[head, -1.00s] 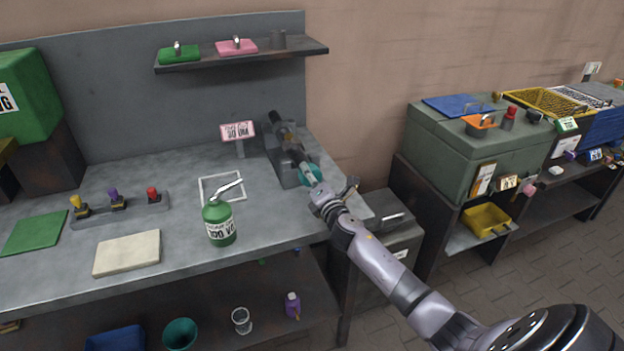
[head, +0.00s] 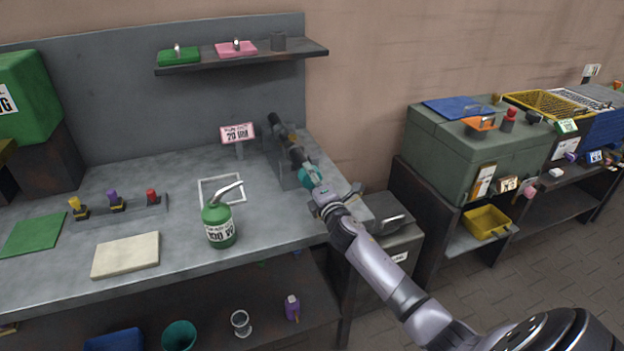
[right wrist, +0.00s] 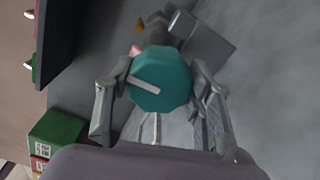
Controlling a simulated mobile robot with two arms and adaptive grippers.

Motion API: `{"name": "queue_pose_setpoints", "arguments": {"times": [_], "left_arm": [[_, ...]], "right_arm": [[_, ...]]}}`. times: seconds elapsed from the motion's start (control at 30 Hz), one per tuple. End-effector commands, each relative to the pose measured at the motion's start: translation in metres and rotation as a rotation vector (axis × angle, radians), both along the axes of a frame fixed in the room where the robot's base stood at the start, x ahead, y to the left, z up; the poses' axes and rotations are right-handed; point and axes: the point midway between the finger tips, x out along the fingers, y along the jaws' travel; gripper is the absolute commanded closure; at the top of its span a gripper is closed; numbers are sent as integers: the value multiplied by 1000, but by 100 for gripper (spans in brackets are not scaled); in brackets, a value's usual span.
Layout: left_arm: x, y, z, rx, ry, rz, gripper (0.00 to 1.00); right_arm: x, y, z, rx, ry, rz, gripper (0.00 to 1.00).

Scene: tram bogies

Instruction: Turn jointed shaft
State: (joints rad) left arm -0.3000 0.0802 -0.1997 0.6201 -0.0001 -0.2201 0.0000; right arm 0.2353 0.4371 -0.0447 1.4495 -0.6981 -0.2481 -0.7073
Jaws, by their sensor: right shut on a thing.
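The jointed shaft (head: 284,136) lies in a grey stand at the right end of the workbench and slants toward me. At its near end is a teal knob (head: 310,176). In the right wrist view the teal knob (right wrist: 160,80) faces the camera and carries a pale bar mark slanting down to the right. My right gripper (head: 322,188) is at the knob, with one finger on each side of it, shut on it. The gripper hides part of the knob in the head view. My left gripper is not in view.
A green oil can (head: 219,222) stands on the bench left of the stand, by a white square outline (head: 222,190). A pink sign (head: 238,134) stands beside the shaft stand. A shelf (head: 240,58) hangs above. A grey-green cabinet (head: 470,150) is to the right.

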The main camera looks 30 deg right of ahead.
Motion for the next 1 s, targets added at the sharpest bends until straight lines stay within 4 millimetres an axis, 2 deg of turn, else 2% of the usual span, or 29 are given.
{"name": "queue_pose_setpoints", "arguments": {"times": [0.07,0.1,0.4,0.77,0.87,1.0], "left_arm": [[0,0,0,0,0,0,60],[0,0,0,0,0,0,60],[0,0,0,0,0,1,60],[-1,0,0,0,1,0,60],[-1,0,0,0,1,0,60],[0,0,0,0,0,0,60]], "right_arm": [[0,0,-1,-1,2,-1,80],[0,0,-1,-1,2,-1,51],[0,0,0,-1,1,0,32],[-4,1,0,-2,0,0,32],[-14,3,-1,-3,2,1,32],[-38,9,-2,-1,3,1,32]]}}
